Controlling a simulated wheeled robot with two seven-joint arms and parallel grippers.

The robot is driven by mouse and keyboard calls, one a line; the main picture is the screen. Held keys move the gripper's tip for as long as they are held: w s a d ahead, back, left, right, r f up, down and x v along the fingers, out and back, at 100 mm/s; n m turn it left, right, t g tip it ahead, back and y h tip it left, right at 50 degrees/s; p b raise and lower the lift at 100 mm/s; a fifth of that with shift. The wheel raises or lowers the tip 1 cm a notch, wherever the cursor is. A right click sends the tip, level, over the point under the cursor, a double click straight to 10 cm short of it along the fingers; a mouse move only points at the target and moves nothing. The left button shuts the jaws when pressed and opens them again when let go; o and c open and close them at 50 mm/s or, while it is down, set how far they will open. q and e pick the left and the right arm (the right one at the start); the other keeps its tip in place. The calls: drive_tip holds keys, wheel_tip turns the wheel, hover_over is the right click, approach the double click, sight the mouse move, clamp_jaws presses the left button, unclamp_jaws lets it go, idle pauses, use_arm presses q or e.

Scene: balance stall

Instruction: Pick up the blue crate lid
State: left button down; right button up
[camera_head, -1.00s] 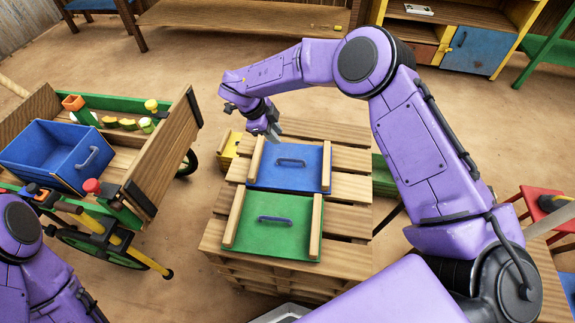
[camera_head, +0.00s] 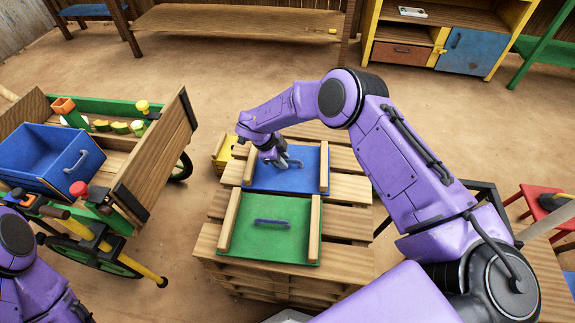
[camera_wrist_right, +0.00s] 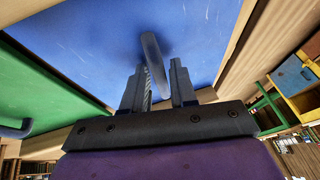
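The blue crate lid (camera_head: 305,180) lies flat on the pallet stack between two wooden strips, with a grey-blue handle (camera_head: 294,163) on top. My right gripper (camera_head: 281,164) is over the lid at its handle, pointing down, and partly hides it. In the right wrist view the gripper (camera_wrist_right: 162,85) is open. The handle (camera_wrist_right: 154,58) shows between its two fingers, with a gap on the right finger's side. Whether the left finger touches the handle I cannot tell. My left arm shows at the lower left, but its gripper is out of view.
A green lid (camera_head: 270,235) with a handle lies just in front of the blue lid on the pallets (camera_head: 345,225). A cart with an open blue crate (camera_head: 50,155) stands at left. A yellow box (camera_head: 224,150) sits behind the pallets' left side.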

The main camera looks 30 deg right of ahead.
clamp_jaws()
